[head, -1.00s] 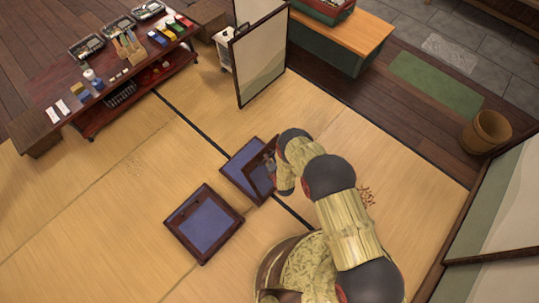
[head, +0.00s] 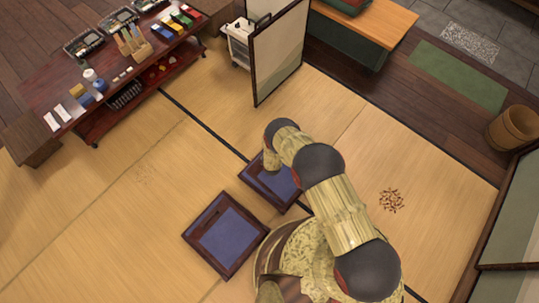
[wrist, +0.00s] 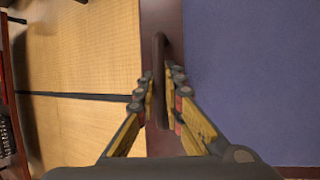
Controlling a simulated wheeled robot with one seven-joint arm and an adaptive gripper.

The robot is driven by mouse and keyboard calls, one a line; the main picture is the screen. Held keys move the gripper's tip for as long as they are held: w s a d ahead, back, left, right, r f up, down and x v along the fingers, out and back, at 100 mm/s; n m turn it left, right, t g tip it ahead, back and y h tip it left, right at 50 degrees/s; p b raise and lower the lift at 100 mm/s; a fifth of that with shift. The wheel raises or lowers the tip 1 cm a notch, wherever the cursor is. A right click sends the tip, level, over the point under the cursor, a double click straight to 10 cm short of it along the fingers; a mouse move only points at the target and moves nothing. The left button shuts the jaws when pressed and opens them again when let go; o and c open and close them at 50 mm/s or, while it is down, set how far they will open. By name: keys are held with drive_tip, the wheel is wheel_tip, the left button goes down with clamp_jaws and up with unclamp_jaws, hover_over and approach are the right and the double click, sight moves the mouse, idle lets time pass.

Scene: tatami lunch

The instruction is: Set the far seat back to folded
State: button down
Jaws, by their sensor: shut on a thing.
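The far seat (head: 284,188) is a dark wooden frame with a blue panel, low on the tatami and partly hidden by my arm. In the wrist view, its blue panel (wrist: 250,80) fills the right side beside a dark frame edge (wrist: 176,30). A dark bar-shaped handle (wrist: 159,50) stands along that edge. My gripper (wrist: 159,88) is shut on the handle, with a finger on either side. In the head view, my gripper (head: 270,162) is at the seat's upper left edge, its fingertips hidden. The back looks nearly flat on the seat; any small gap cannot be told.
A second blue seat (head: 228,238) lies in front and to the left, close to the far seat. A low shelf table (head: 110,75) with goods stands at upper left. A folding screen (head: 278,52) stands behind. Reddish-brown bits (head: 391,200) lie on the tatami at right.

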drive_tip(key=f, duration=0.1)
drive_tip(key=a+f, duration=0.1)
drive_tip(key=f, duration=0.1)
drive_tip(key=w+f, duration=0.1)
drive_tip(key=f, duration=0.1)
drive_tip(key=shift+a, duration=0.15)
drive_tip(key=shift+w+a+f, duration=0.15)
drive_tip(key=shift+f, duration=0.85)
drive_tip(key=c, duration=2)
unclamp_jaws()
drive_tip(key=shift+o, duration=0.6)
drive_tip(key=shift+v, duration=5.95)
